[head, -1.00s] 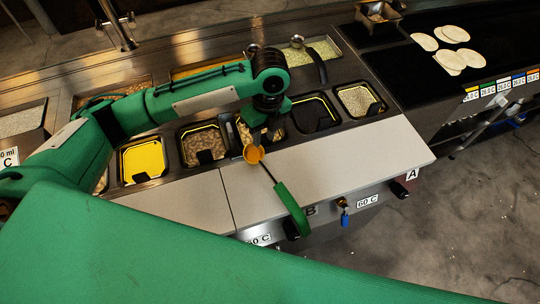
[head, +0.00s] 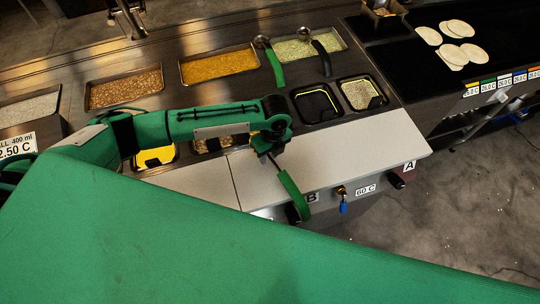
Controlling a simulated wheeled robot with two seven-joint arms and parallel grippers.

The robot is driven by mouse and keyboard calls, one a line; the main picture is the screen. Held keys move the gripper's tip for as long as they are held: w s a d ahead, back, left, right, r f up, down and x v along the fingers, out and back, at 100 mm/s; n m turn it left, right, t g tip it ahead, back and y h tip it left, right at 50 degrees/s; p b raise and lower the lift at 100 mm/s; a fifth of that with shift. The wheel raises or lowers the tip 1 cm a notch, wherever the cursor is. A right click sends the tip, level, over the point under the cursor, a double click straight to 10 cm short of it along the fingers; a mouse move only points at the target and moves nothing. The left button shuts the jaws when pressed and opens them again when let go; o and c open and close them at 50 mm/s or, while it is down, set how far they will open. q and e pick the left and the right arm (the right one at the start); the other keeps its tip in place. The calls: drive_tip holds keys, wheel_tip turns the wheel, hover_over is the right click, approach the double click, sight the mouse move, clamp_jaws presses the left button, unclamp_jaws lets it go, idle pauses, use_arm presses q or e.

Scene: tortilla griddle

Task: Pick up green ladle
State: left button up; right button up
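My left gripper (head: 266,150) is over the counter at the upper end of this ladle's handle. Its fingers are mostly hidden by the wrist, so whether they hold the ladle is unclear. A second ladle with a green handle (head: 275,66) rests at the back, between the yellow food tray and the pale green one. My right gripper is not in view.
A black-handled ladle (head: 321,58) rests in the pale green food tray (head: 293,50). The white counter (head: 360,148) is clear to the right. Tortillas (head: 453,52) lie on the black griddle at upper right.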

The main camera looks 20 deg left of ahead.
use_arm(q)
drive_tip(key=shift+f, duration=0.3)
clamp_jaws()
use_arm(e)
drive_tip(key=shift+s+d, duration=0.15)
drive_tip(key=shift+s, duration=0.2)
use_arm(q)
drive_tip(key=shift+r, duration=0.1)
